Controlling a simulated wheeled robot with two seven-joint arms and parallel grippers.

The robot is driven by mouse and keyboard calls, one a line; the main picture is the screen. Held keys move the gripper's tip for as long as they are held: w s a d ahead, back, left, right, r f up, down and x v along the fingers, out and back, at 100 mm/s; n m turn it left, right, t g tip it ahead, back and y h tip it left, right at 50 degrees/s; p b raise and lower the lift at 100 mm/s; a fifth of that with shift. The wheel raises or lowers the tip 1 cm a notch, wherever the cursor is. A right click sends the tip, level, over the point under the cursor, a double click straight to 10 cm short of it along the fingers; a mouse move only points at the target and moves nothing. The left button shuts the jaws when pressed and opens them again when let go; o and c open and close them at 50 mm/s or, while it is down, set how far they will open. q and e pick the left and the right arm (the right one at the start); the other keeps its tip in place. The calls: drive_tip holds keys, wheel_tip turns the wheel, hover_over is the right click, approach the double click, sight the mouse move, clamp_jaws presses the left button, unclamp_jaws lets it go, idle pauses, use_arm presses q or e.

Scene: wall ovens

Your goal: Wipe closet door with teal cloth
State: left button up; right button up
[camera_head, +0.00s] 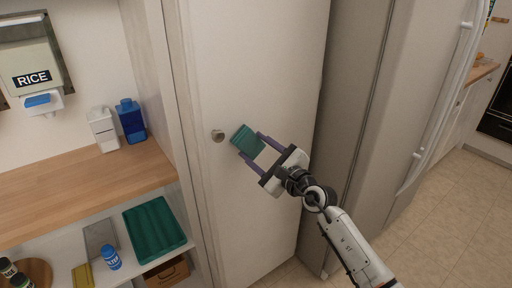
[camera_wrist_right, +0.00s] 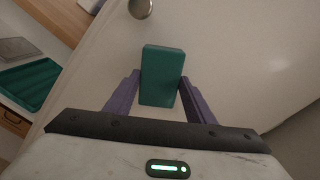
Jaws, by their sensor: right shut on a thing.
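The teal cloth (camera_head: 246,141) is a small folded block at the white closet door (camera_head: 262,60), just right of the round door knob (camera_head: 218,135). My right gripper (camera_head: 254,149) is shut on the cloth, one purple finger on each side. In the right wrist view the cloth (camera_wrist_right: 162,75) sits between the fingers, with the closet door (camera_wrist_right: 235,50) behind it and the knob (camera_wrist_right: 140,8) beyond its far end. I cannot tell whether the cloth touches the door. My left gripper is not in view.
Left of the door, a wooden counter (camera_head: 80,190) holds a blue bottle (camera_head: 131,120) and a white bottle (camera_head: 103,130). A green tray (camera_head: 155,228) lies on the shelf below. A fridge (camera_head: 405,100) stands to the right. Tiled floor (camera_head: 455,220) is clear farther right.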

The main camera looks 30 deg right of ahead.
drive_tip(key=shift+s+d, duration=0.2)
drive_tip(key=shift+s, duration=0.65)
drive_tip(key=shift+s+d, duration=0.15)
drive_tip(key=shift+s, duration=0.7)
drive_tip(key=shift+s+d, duration=0.2)
drive_tip(key=shift+s, duration=0.65)
drive_tip(key=shift+s+d, duration=0.2)
drive_tip(key=shift+s, duration=1.25)
